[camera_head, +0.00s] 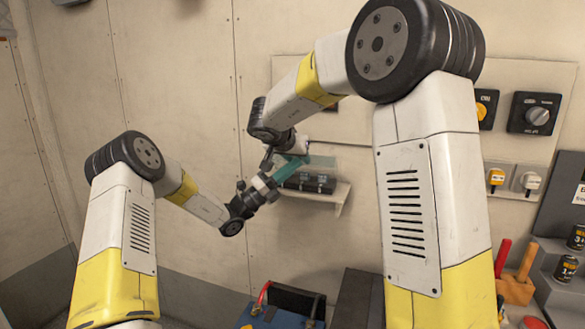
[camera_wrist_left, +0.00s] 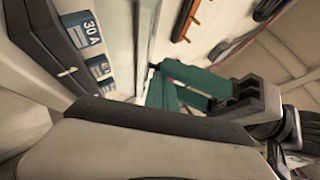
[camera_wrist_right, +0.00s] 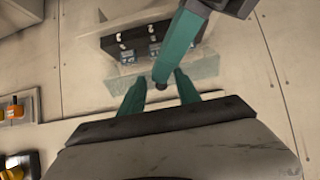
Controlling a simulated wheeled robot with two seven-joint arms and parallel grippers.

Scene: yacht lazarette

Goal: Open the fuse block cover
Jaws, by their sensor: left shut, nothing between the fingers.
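The fuse block (camera_head: 306,183) is a dark box on a small wall shelf, partly hidden behind my arms. Its blue-labelled fuses (camera_wrist_right: 150,50) show in the right wrist view, and a "30 A" label (camera_wrist_left: 84,33) shows in the left wrist view. The clear greenish cover (camera_head: 326,161) appears raised above the block. My left gripper (camera_head: 297,164) is shut and empty, its teal fingertips (camera_wrist_right: 161,76) close to the cover. My right gripper (camera_wrist_right: 160,84) is open, its fingers apart near the cover's edge and the left fingertips. Whether either touches the cover is unclear.
The shelf (camera_head: 341,198) juts from a beige wall. Below are a blue bag (camera_head: 262,318), red and wooden-handled tools (camera_head: 516,285) and dark cans (camera_head: 565,268).

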